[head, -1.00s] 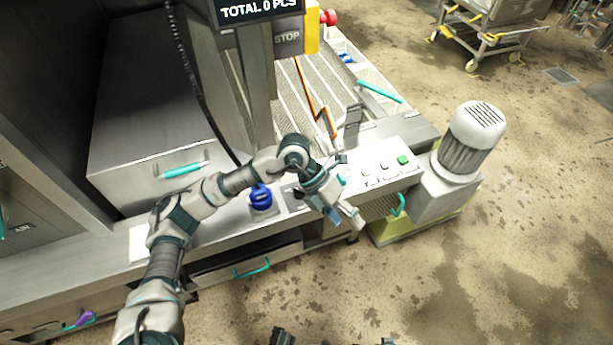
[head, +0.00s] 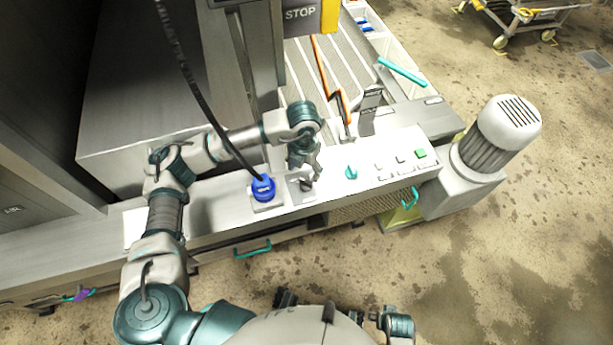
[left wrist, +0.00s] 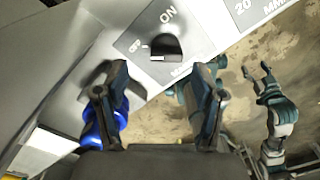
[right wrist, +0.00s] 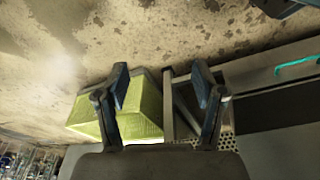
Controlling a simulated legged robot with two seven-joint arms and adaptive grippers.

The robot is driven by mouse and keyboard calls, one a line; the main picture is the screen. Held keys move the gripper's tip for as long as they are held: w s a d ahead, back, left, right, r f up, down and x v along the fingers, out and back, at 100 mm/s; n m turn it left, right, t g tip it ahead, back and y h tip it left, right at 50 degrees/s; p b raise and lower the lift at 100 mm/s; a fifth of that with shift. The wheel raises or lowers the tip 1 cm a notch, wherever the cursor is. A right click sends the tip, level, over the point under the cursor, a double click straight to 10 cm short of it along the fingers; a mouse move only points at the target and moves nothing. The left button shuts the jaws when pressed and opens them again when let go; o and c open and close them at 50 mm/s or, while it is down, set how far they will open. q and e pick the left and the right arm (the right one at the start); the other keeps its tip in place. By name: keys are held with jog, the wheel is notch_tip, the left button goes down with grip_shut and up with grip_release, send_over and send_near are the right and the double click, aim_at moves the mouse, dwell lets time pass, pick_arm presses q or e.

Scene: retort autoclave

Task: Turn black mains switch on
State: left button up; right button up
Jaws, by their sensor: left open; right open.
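The black mains switch (head: 306,185) is a small dark knob on a grey plate, on the light panel top. In the left wrist view the black switch (left wrist: 165,47) sits just beyond the fingertips, beside the printed words ON and OFF. Which mark it points at is not clear. My left gripper (head: 308,166) is open above and just behind the switch, pointing down, with nothing between its fingers (left wrist: 160,76). My right gripper (right wrist: 158,82) is open and empty in its wrist view, away from the switch, facing the floor and a yellow-green box.
A blue round plug (head: 263,189) with a black cable stands left of the switch. A teal knob (head: 351,172) and a green button (head: 421,154) are to its right. An upright metal bracket (head: 369,108) stands behind. A grey motor (head: 497,135) is at the far right.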

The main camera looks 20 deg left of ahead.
aim_at(305, 179)
pick_arm(q)
notch_tip(305, 179, down, 4)
jog(key=shift+d+f, duration=0.3)
jog(key=shift+d, duration=0.65)
jog(key=shift+a, duration=0.2)
jog(key=shift+c, duration=0.3)
jog(key=shift+a+f, duration=0.15)
jog(key=shift+a, duration=0.35)
jog(key=c, duration=0.8)
jog(key=shift+a, duration=0.1)
jog(key=shift+c, duration=1.4)
jog(key=shift+d, duration=0.35)
